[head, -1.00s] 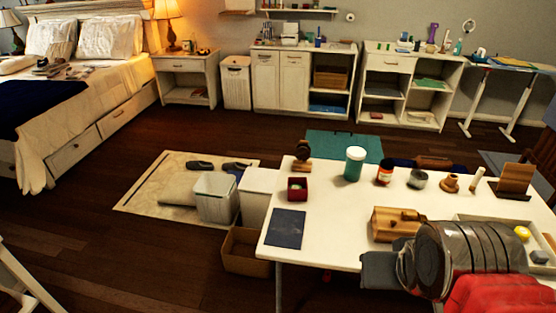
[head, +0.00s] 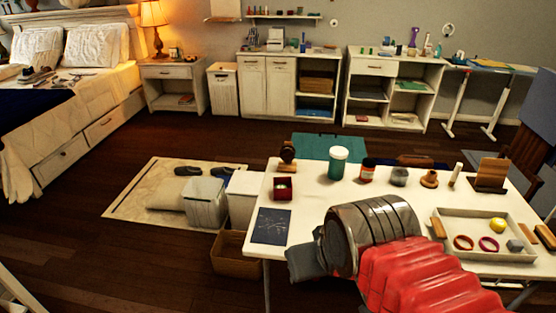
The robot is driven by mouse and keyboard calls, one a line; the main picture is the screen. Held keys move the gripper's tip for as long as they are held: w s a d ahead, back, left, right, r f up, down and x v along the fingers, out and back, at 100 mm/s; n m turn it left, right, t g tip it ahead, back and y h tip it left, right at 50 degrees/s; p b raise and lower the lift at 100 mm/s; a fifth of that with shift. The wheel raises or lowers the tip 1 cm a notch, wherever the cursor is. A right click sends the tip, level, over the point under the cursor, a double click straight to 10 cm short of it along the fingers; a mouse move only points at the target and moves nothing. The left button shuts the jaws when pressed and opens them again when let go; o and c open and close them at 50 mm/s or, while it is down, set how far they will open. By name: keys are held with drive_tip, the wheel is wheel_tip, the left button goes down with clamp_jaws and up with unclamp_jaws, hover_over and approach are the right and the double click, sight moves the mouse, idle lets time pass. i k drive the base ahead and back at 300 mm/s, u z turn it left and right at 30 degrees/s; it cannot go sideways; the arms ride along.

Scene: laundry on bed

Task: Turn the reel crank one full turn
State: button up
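I cannot make out a reel or its crank for certain in the head view. My arm, with a ribbed dark grey wrist and red links, reaches in over the front of the white table (head: 330,192). The dark grey end of my gripper (head: 305,263) shows at the table's front left edge. Its fingers cannot be told apart, so whether it is open or shut is unclear. My wrist hides the table's front middle, where a wooden box stood in the earlier frame.
A light tray (head: 507,217) with rings and a yellow ball (head: 497,226) lies right of my arm. A teal-green jar (head: 338,166), a red box (head: 283,188) and a dark flat sheet (head: 271,226) are on the table. A cardboard box (head: 236,254) stands on the floor left.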

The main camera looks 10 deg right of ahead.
sight(287, 153)
drive_tip(key=z, duration=0.05)
drive_tip(key=i, duration=0.95)
drive_tip(key=u, duration=0.05)
